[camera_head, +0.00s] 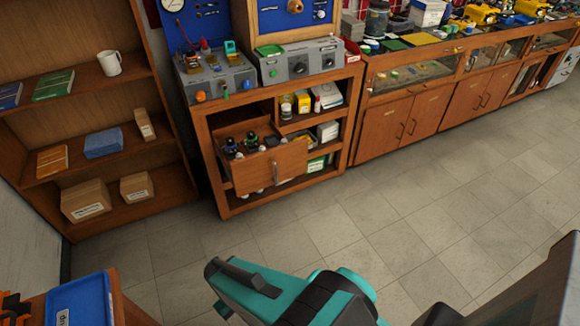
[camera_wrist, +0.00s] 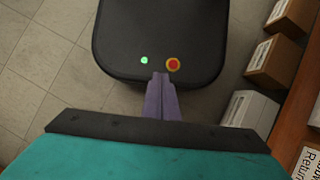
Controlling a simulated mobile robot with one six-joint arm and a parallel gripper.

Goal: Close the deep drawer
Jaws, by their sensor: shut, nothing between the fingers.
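The deep drawer (camera_head: 268,166) is in the wooden cabinet under the regulator bench. In the head view my teal arm crosses the bottom, and I cannot make out the fingers there.
Open shelves with small boxes (camera_head: 87,201) and a white mug (camera_head: 109,63) stand left of the cabinet. Brown boxes (camera_wrist: 273,62) show at the right of the wrist view. A blue tray (camera_head: 82,300) is at lower left. Tiled floor (camera_head: 330,215) before the drawer is clear.

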